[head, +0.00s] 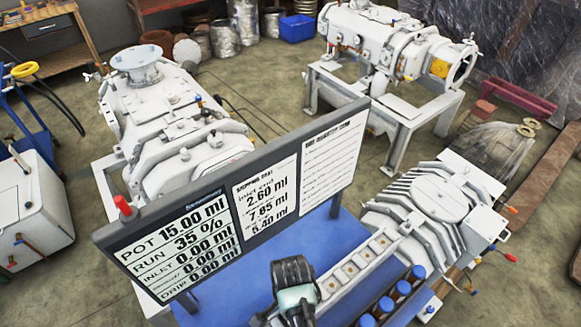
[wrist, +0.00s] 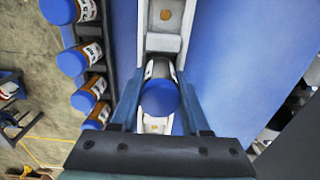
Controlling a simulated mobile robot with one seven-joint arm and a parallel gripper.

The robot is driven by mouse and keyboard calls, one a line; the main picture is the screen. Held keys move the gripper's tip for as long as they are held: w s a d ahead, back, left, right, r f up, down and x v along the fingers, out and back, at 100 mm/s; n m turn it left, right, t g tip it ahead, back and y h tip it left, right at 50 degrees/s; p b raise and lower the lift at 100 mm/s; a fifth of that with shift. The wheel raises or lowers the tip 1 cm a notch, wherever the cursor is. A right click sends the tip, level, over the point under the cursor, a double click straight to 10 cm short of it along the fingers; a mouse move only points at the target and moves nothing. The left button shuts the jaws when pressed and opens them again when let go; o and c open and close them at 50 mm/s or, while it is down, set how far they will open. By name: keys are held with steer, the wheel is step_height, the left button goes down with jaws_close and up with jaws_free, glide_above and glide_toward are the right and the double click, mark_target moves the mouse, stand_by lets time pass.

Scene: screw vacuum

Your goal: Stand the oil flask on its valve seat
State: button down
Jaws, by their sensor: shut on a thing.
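The oil flask (wrist: 160,98) shows in the wrist view as a round blue cap between the two fingers of my gripper (wrist: 158,104). My gripper is shut on it. The flask's body below the cap is mostly hidden. The white valve rail (wrist: 165,43) runs up the wrist view under and beyond the flask, with gold-marked seats. I cannot tell whether the flask's base touches a seat. In the head view my gripper (head: 297,300) is at the near end of the same rail (head: 350,268), and the flask is hidden there.
Several blue-capped flasks (wrist: 73,60) stand in a rack left of the rail in the wrist view. The bench top (wrist: 225,60) is blue and clear on the right. A sign board (head: 235,195) stands behind the rail. White pump machines (head: 170,130) surround the bench.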

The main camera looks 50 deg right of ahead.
steer(key=shift+f, duration=0.15)
steer(key=shift+c, duration=1.9)
jaws_free()
step_height(320, 180, up, 12)
steer(key=shift+r+b, duration=0.2)
steer(key=shift+b, duration=0.1)
